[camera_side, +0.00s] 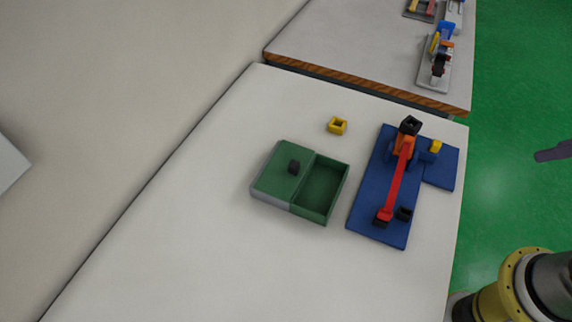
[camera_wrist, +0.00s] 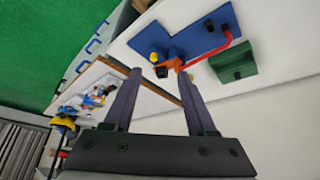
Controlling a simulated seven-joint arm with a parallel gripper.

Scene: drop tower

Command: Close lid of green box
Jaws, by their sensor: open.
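The green box (camera_side: 324,190) sits on the white table in the side view. Its green lid (camera_side: 275,180) with a dark knob (camera_side: 294,167) covers the left part, and the right compartment is open and looks empty. The box also shows small at the upper right of the wrist view (camera_wrist: 232,62). My gripper (camera_wrist: 160,74) is open in the wrist view, with its two grey fingers apart and nothing between them. It is well away from the box.
A blue base (camera_side: 366,205) with a red arm (camera_side: 396,185) and orange and black parts stands just right of the box. A small yellow block (camera_side: 338,125) lies behind the box. A second table (camera_side: 350,40) behind holds other assemblies. The table's front left is clear.

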